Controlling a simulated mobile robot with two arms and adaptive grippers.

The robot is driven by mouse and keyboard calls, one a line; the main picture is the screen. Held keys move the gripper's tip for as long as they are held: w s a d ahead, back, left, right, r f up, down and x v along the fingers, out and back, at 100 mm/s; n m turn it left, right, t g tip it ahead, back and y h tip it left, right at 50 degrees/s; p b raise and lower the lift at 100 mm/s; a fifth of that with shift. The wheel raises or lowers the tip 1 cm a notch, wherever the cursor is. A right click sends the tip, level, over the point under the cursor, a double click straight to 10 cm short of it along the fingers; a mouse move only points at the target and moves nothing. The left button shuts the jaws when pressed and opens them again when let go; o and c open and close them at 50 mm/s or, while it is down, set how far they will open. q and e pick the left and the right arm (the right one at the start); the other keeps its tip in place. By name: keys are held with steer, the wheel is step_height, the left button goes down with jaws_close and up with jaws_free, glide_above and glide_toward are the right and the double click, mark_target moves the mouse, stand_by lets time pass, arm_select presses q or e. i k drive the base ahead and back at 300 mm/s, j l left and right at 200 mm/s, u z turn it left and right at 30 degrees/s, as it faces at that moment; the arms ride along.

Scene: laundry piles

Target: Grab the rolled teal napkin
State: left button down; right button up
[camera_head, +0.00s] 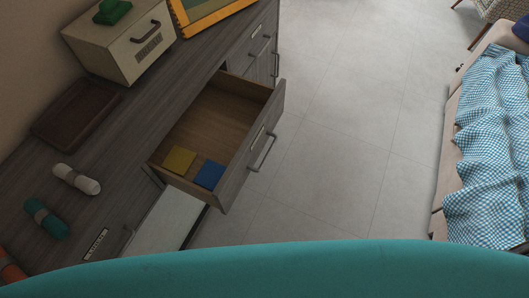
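The rolled teal napkin (50,221) lies on the grey wooden counter (104,204) at the lower left, with a brownish band around its middle. It lies apart from a rolled white napkin (76,179) just beyond it. A rolled orange napkin (9,270) is partly cut off at the left edge of the picture. Neither of my grippers shows in the head view.
A drawer (256,155) stands open from the counter, with a yellow cloth (179,160) and a blue cloth (209,175) inside. A brown tray (62,131) and a cream box (124,49) are farther back. A checked blanket (490,150) drapes at right. The floor between is clear.

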mark_target(45, 217)
steer(key=u, duration=1.95)
